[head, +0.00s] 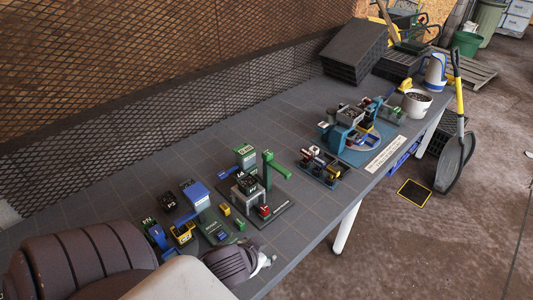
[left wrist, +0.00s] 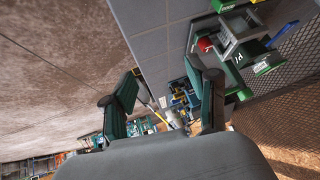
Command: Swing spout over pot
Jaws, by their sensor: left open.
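A small machine on a dark base plate (head: 283,219) stands mid-bench in the head view. It has a green post (head: 267,172) with a green arm (head: 281,171) pointing right, which looks like the spout, beside a grey hopper (head: 246,187). A small red part (head: 264,211) sits below. My right gripper does not show.
Left of the machine are a blue box-like unit (head: 197,195) and a yellow part (head: 182,234). Farther right are a small dark rack (head: 322,168) and a blue machine (head: 340,135). Black crates (head: 355,52) stand at the back. A mesh fence borders the rear edge.

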